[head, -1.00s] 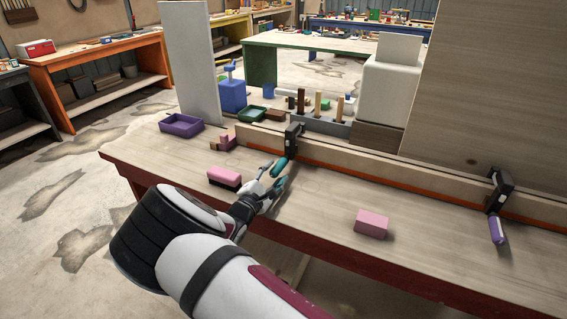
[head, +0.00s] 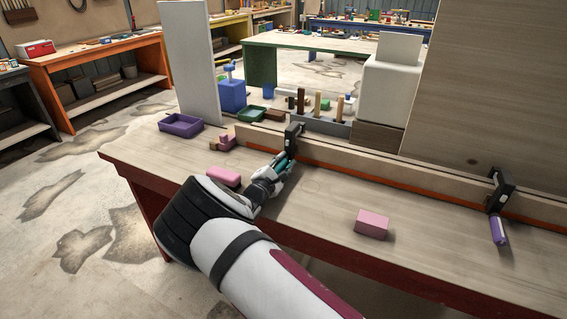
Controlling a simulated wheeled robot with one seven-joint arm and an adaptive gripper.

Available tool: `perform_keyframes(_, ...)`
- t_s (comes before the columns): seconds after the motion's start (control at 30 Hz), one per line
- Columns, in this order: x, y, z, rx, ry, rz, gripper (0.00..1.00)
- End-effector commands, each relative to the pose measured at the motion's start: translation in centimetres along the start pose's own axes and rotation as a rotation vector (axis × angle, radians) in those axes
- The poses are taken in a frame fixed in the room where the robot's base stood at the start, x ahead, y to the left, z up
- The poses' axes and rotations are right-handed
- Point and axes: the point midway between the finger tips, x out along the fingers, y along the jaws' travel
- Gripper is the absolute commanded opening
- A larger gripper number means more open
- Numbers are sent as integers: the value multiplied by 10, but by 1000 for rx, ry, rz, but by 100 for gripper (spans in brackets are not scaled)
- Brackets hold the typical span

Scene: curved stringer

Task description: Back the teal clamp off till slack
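The teal clamp has a black body (head: 292,138) gripping the long wooden stringer at its left part. Its teal handle (head: 279,161) slants down toward the near side. My gripper (head: 277,168) is at this handle, with its fingers on or around it. The fingers and my wrist hide part of the handle. I cannot tell whether the fingers are closed tight on it or only beside it.
A second clamp with a purple handle (head: 498,230) is on the stringer (head: 390,172) at the right. Pink blocks (head: 371,224) lie on the bench (head: 320,215), one (head: 223,176) close beside my wrist. A purple tray (head: 181,125) sits at the back left.

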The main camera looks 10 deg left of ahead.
Motion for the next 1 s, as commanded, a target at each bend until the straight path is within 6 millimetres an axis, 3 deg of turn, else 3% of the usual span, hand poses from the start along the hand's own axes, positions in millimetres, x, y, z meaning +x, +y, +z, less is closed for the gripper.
perform_keyframes(0.47,0,-1,0,-71,0,-2,0)
perform_keyframes(1.0,1,1,-1,-472,0,-1,0)
